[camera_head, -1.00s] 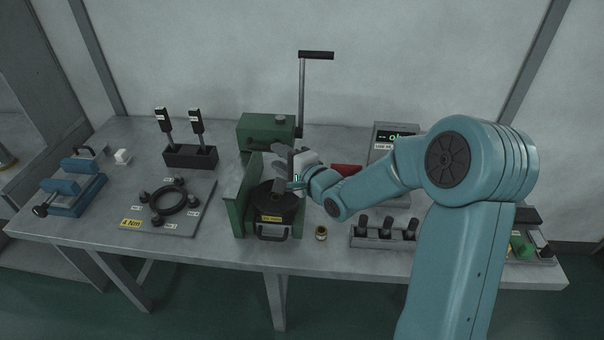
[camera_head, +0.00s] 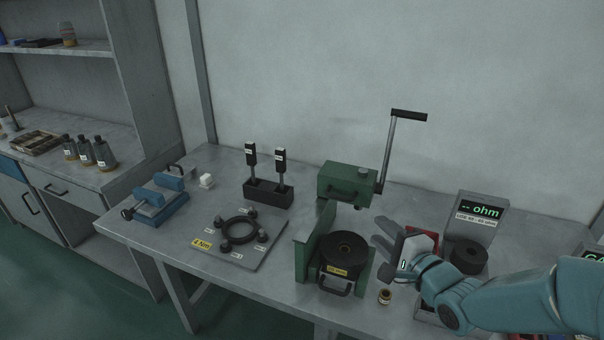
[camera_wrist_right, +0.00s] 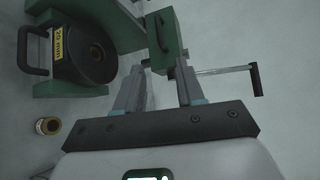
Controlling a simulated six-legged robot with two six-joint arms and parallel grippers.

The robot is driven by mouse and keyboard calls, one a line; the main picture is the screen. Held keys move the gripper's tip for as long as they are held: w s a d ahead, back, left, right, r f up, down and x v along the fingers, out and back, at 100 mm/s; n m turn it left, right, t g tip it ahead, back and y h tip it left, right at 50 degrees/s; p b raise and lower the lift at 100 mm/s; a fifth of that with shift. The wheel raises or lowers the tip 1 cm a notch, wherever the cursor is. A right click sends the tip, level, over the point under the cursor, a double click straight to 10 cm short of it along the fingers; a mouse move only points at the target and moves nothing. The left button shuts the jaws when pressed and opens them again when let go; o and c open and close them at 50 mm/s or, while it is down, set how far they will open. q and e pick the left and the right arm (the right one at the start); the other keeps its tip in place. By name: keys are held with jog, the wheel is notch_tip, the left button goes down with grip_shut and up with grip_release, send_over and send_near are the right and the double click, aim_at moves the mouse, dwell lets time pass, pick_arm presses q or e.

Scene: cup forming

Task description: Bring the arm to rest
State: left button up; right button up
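My right gripper (camera_head: 384,237) is to the right of the green press frame, above the bench, with nothing held. In the right wrist view its two fingers (camera_wrist_right: 158,82) stand apart, with bare space between them. A black round die (camera_head: 345,250) with a yellow label sits in the green frame (camera_head: 306,258). The die also shows at the upper left of the wrist view (camera_wrist_right: 90,50), where its label reads 20 mm. A small brass-coloured cup (camera_head: 385,296) stands on the bench just right of the frame. My left gripper is not in view.
A green block (camera_head: 345,182) with a tall lever (camera_head: 389,150) stands behind the frame. An ohm meter (camera_head: 480,209), a black cylinder (camera_head: 468,257) and a red item (camera_head: 424,237) are near my right arm. A ring fixture plate (camera_head: 262,256) and blue clamp (camera_head: 158,202) lie left.

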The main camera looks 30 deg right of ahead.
jog(key=w+a+f+n+g+y, duration=0.1)
jog(key=a+f+n+g+y, duration=0.45)
jog(key=a+f, duration=1.6)
jog(key=s+a+f+n+g, duration=0.2)
jog(key=s+f+n+g, duration=0.3)
jog(key=s+f+n, duration=0.1)
jog(key=s+a+f+n+g, duration=0.3)
jog(key=s+f+n+g, duration=0.2)
jog(key=s, duration=0.5)
notch_tip(320, 180, down, 4)
jog(key=shift+r+n, duration=0.15)
jog(key=shift+n, duration=0.9)
jog(key=shift+s, duration=0.15)
